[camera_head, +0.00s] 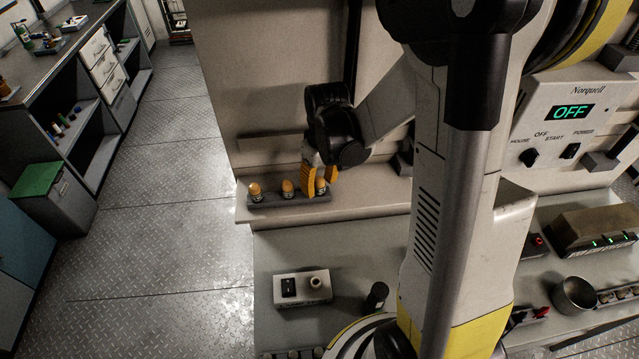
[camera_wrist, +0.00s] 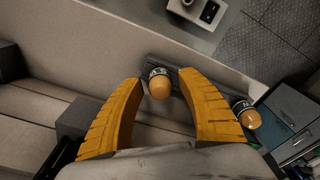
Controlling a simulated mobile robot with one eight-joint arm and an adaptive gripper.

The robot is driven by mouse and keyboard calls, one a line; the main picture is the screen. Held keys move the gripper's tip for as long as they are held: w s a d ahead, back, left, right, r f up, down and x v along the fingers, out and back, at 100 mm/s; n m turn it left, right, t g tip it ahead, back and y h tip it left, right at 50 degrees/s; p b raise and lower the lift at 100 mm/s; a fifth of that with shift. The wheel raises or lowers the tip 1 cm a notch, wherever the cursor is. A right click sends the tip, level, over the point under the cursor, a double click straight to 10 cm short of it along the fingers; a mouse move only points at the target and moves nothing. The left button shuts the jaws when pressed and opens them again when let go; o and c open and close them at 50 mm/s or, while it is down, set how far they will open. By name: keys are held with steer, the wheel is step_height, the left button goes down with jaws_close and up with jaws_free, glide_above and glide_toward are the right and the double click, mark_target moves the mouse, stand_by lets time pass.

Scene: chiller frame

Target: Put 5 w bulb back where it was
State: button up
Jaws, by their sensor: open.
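Three amber bulbs with dark, labelled bases stand upright in a dark rack (camera_head: 290,203) on the ledge: a left bulb (camera_head: 255,190), a middle bulb (camera_head: 288,187) and a right bulb (camera_head: 320,185). The labels are too small to read, so I cannot tell which is the 5 W bulb. My gripper (camera_head: 318,180) is open around the right bulb. In the wrist view one bulb (camera_wrist: 159,86) lies between the spread yellow fingers (camera_wrist: 160,78), with a gap on each side. Another bulb (camera_wrist: 247,115) shows beyond the right finger.
A small box (camera_head: 303,288) with a black switch and a round socket sits on the lower counter, its socket empty. A dark cylinder (camera_head: 376,297) and a metal bowl (camera_head: 574,294) are also there. The control panel (camera_head: 572,112) reads OFF.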

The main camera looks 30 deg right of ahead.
mark_target(320, 179)
steer(key=r, duration=0.6)
steer(key=shift+s+r, duration=0.35)
steer(key=s+a+r+m+t, duration=0.2)
steer(key=s+a+r+t, duration=0.4)
steer(key=s+a+r, duration=0.3)
steer(key=shift+s+a+r, duration=0.3)
steer(key=shift+s+r, duration=0.2)
steer(key=shift+s, duration=0.15)
